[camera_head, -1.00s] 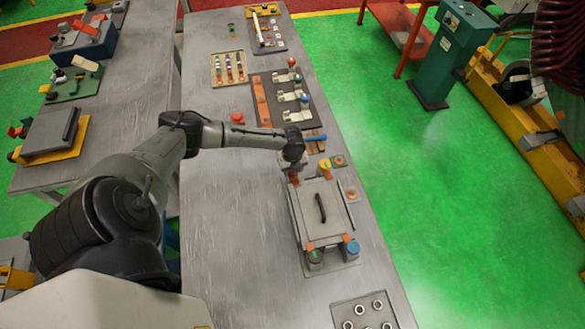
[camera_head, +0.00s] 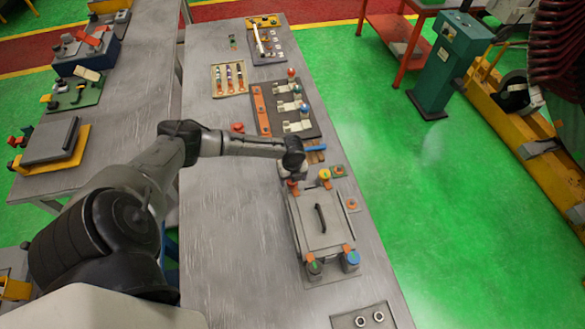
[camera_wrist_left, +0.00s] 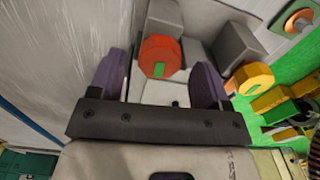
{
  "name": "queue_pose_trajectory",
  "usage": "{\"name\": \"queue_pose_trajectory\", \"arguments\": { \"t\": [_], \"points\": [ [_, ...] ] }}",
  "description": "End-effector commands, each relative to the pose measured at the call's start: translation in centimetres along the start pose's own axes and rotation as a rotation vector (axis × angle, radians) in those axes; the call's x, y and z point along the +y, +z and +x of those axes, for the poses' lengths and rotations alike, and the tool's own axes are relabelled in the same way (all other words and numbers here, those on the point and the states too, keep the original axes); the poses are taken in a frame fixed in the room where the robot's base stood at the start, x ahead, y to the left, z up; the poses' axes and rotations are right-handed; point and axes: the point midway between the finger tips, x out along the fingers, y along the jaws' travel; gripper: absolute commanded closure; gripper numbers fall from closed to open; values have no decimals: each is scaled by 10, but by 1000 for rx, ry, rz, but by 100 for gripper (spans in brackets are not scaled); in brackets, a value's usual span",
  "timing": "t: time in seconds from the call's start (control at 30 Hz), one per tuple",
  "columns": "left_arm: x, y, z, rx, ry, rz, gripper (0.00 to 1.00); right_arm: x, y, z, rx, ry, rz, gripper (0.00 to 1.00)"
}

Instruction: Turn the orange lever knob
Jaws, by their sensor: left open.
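The orange-red lever knob (camera_wrist_left: 162,56) has a green mark on its face. In the left wrist view it lies between the two dark fingers of my left gripper (camera_wrist_left: 159,72), with a gap on each side. The gripper is open. In the head view my left gripper (camera_head: 290,174) points down at the far left corner of the grey box (camera_head: 307,221), and the orange knob (camera_head: 292,186) is mostly hidden beneath it. My right gripper is not in view.
A yellow knob (camera_head: 325,174) stands just right of the gripper. Green (camera_head: 314,268) and blue (camera_head: 350,260) knobs are at the box's near corners. A black handle (camera_head: 320,218) tops the box. A blue-handled tool (camera_head: 315,147) lies just beyond. The table left of the box is clear.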

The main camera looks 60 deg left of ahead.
Motion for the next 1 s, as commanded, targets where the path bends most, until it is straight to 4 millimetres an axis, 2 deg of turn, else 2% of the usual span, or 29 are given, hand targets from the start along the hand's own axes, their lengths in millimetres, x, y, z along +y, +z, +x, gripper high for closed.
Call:
{"name": "queue_pose_trajectory", "arguments": {
  "t": [0.4, 0.6, 0.8, 1.0],
  "points": [
    [0, 0, -78, -2, -2, 2, 29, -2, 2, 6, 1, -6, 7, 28],
    [0, 0, -109, -1, -1, 1, 29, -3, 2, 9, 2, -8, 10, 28],
    [0, 0, -126, -1, -1, 1, 29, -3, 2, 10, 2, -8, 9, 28],
    [0, 0, -131, 0, 0, 0, 29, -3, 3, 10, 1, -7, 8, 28]
  ]
}}
